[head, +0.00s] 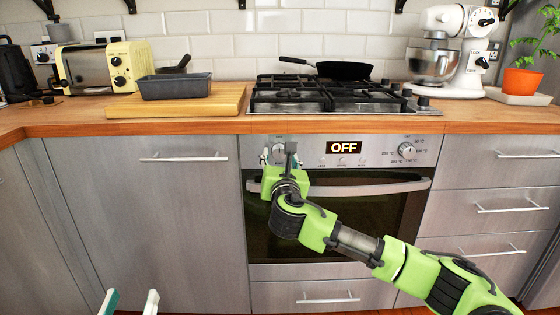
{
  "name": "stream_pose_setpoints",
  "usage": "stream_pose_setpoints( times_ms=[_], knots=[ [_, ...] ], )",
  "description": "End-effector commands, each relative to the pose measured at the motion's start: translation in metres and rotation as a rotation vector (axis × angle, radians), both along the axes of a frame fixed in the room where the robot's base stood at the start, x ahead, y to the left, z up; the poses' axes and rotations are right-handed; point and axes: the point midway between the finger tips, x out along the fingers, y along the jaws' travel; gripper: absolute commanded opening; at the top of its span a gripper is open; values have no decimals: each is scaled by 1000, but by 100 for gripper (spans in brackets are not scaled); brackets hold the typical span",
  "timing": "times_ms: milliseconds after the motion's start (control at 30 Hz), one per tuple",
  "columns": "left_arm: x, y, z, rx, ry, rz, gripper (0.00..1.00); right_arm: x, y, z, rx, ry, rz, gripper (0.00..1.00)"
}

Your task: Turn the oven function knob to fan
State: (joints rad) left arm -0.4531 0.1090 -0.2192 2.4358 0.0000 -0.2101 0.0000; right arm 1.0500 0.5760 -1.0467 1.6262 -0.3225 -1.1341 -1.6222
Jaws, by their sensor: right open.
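The oven (346,215) has a steel control panel with a display (344,148) that reads OFF. The function knob (279,151) at the panel's left end is mostly hidden by my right gripper (279,157), whose green arm reaches in from the lower right. The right gripper is open, with its fingers at the knob; I cannot tell whether they touch it. The pointer of this knob cannot be read. Small symbols show to the right of it. My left gripper (131,301) is low at the bottom left, open and empty, with only its fingertips visible.
A second knob (406,150) with temperature marks is at the panel's right. The oven door handle (360,188) runs across just below the panel, behind my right arm. Above are the wooden worktop (200,125) and gas hob (330,97). Steel cupboards and drawers flank the oven.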

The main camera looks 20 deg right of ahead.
Motion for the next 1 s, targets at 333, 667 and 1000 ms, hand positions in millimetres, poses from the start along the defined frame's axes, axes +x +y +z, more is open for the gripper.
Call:
stream_pose_setpoints(
  times_ms=[333,667,1000],
  knots=[
    [-1,-1,8,-10,-36,-2,40,5,-1,0,0,0,1,45],
    [-1,0,8,-9,-35,-1,40,5,-1,0,0,0,0,6],
    [1,1,-12,16,62,3,40,5,-1,0,66,-17,0,6]
  ],
)
